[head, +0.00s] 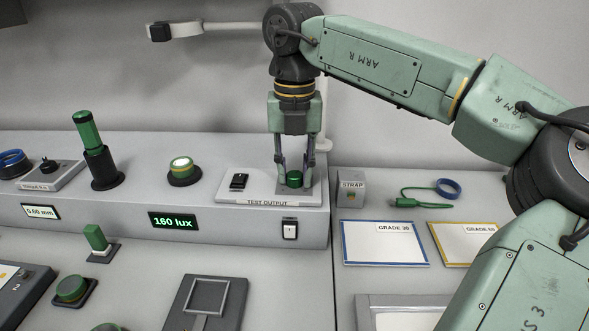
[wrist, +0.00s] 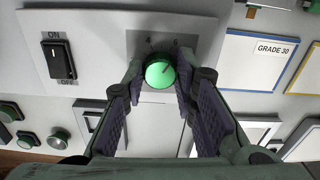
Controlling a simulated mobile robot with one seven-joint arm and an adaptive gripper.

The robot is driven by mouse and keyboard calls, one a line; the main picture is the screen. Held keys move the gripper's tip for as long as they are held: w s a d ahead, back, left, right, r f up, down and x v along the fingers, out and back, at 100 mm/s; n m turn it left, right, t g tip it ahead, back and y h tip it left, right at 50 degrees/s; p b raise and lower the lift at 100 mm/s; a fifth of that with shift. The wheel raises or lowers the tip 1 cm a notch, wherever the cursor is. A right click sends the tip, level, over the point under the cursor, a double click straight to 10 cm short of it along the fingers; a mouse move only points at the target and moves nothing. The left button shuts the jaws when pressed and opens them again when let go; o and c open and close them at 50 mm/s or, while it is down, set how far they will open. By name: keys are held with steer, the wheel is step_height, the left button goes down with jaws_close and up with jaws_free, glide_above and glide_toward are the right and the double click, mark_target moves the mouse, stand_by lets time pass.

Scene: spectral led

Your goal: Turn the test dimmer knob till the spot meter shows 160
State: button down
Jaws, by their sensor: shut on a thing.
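The green dimmer knob (head: 294,178) stands on the white TEST OUTPUT plate (head: 232,193) at the right end of the raised console. In the wrist view the knob (wrist: 160,74) sits between my fingers, with a pointer mark on its top toward the upper right. My gripper (head: 295,176) points straight down and is shut on the knob; it also shows in the wrist view (wrist: 159,82). The meter display (head: 173,221) on the console front reads 160 lux in green. The scale around the knob is partly hidden.
An ON/OFF rocker switch (wrist: 58,59) is left of the knob. A STRAP box (head: 351,190) stands close to the right. GRADE 30 (head: 385,243) and yellow-edged (head: 463,245) trays lie farther right. A green cylinder (head: 90,135) and lit green-ringed button (head: 183,168) stand left.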

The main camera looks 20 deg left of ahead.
mark_target(295, 174)
steer(key=shift+m, duration=0.3)
steer(key=c, duration=1.3)
jaws_free()
steer(key=shift+r, duration=0.1)
step_height(295, 174, up, 7)
steer(key=shift+r, duration=0.2)
